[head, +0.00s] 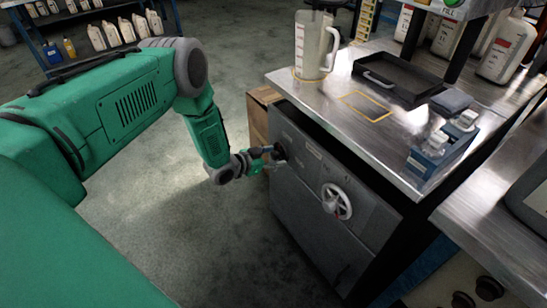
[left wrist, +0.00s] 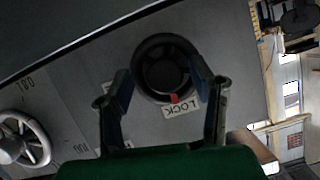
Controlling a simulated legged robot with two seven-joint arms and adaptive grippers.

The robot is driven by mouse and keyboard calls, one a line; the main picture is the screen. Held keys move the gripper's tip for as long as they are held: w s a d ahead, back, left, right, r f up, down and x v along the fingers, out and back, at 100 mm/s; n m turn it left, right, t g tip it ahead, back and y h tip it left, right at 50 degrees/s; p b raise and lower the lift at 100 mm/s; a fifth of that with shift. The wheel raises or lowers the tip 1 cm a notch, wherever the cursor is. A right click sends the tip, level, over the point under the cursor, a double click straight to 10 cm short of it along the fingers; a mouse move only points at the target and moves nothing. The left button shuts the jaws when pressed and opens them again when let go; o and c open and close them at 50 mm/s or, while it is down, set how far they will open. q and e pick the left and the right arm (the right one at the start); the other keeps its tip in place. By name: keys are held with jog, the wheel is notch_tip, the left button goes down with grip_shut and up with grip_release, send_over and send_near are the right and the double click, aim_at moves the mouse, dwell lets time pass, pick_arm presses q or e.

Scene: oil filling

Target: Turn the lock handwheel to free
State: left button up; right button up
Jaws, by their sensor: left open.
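The lock handwheel (left wrist: 163,52) is a small dark round wheel on the grey cabinet front. A red mark (left wrist: 174,98) on its rim sits beside the white LOCK label (left wrist: 181,107). In the head view the handwheel (head: 280,151) shows at the upper left of the front, partly behind my left gripper (head: 262,157). In the left wrist view my left gripper (left wrist: 162,78) is open, with one finger on each side of the wheel. I cannot tell whether the fingers touch the rim. My right gripper is not in view.
A larger white handwheel (head: 336,201) is on the same cabinet front (head: 312,220), to the right. Above, the metal bench top (head: 365,130) holds a clear jug (head: 312,45), a black tray (head: 398,80) and a blue caddy (head: 435,158). Open floor (head: 200,250) lies left of the cabinet.

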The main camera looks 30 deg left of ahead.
pick_arm(q)
jog(key=shift+a, duration=0.15)
jog(key=c, duration=0.7)
jog(key=shift+a+f, duration=0.15)
grip_shut()
jog(key=shift+c, duration=2.2)
grip_release()
jog(key=shift+s+a+f, duration=0.1)
jog(key=shift+a, duration=0.05)
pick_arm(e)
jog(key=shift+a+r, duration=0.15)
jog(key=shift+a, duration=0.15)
